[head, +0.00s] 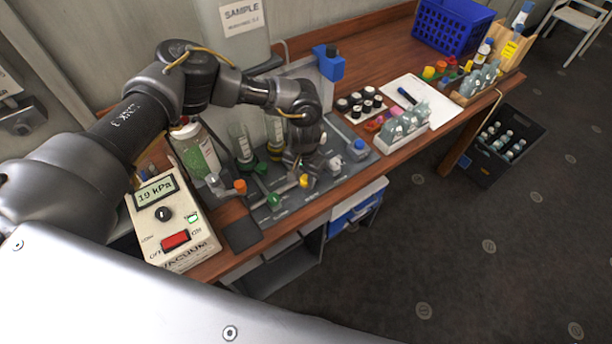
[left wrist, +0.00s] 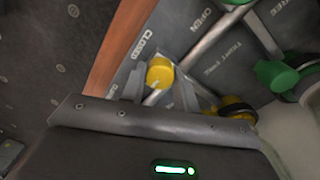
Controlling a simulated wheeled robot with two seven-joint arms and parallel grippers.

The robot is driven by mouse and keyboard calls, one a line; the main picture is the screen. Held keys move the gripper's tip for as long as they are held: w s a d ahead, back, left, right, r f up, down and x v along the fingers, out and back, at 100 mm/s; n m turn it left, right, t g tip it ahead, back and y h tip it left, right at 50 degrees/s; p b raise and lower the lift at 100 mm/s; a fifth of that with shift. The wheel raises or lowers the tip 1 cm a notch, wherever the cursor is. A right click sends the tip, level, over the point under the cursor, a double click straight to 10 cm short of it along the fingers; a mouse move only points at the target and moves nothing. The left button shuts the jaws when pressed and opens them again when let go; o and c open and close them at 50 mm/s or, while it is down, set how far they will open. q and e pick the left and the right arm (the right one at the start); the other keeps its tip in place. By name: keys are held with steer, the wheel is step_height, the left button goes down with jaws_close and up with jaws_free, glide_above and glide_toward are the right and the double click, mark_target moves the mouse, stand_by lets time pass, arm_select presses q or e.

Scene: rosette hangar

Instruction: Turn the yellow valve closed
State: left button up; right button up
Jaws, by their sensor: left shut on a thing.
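The yellow valve (head: 304,181) stands on a grey panel (head: 325,183) at the front of the wooden bench. In the left wrist view its yellow knob (left wrist: 160,72) shows near the printed words CLOSED and OPEN, with a pale metal bar beside it. My left gripper (head: 302,171) reaches down from above and is shut on the yellow valve. Its fingers partly hide the valve in the head view. I cannot tell the handle's exact angle. My right gripper is not in view.
A green valve (head: 273,200) and an orange-capped valve (head: 240,187) stand left of the yellow one. A vacuum box (head: 170,215) reads 19 kPa at left. Dark-capped vials (head: 359,103) and a white tray (head: 414,134) stand to the right. Dark floor lies beyond the bench edge.

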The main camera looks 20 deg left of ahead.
arm_select(q)
steer(key=m, duration=0.3)
steer(key=shift+m, duration=0.4)
steer(key=m+b, duration=0.1)
steer(key=m, duration=0.3)
steer(key=shift+m, duration=0.3)
steer(key=m+b, duration=0.1)
steer(key=m, duration=0.4)
steer(key=shift+w+b, duration=0.1)
steer(key=shift+b, duration=0.3)
steer(key=m, duration=0.2)
steer(key=shift+m+b, duration=0.35)
steer(key=shift+m, duration=0.45)
steer(key=o, duration=1)
steer(key=shift+c, duration=0.2)
steer(key=shift+r, duration=0.1)
